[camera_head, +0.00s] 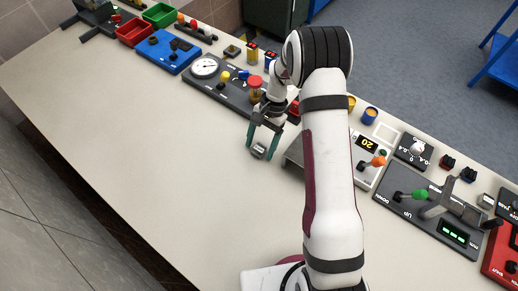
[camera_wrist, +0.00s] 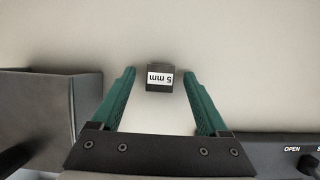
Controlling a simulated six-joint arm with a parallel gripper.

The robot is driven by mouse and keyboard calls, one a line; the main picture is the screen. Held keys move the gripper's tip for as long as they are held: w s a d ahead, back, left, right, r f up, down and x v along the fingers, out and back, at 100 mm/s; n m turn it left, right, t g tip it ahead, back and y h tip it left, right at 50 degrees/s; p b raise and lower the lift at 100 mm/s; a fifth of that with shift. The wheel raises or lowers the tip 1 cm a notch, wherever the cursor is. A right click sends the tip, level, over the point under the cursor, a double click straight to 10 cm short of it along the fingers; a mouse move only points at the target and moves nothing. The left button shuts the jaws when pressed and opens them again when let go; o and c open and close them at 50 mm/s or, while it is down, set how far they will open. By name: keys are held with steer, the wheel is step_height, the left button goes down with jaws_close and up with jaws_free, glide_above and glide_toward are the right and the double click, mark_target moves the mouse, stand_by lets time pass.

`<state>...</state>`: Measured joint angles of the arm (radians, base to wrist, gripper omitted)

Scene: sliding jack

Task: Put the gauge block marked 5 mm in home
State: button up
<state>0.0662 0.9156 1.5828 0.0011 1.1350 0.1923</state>
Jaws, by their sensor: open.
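The gauge block (camera_wrist: 160,78) is a small dark block with a white label reading 5 mm, upside down in the wrist view. It lies on the bare bench top, and it also shows as a small grey block (camera_head: 259,152) in the head view. My gripper (camera_wrist: 159,74) is open, its two green fingers on either side of the block with a gap at each side. In the head view my gripper (camera_head: 258,148) points down over the block. I cannot make out a place marked home in either view.
A grey box (camera_wrist: 88,82) stands close left of my fingers in the wrist view. A dark panel (camera_wrist: 270,148) marked OPEN lies at lower right. Behind the gripper are a gauge panel (camera_head: 232,97) and a blue board (camera_head: 167,60). The bench's front left (camera_head: 130,150) is clear.

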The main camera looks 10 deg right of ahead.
jaws_close()
stand_by(0.3)
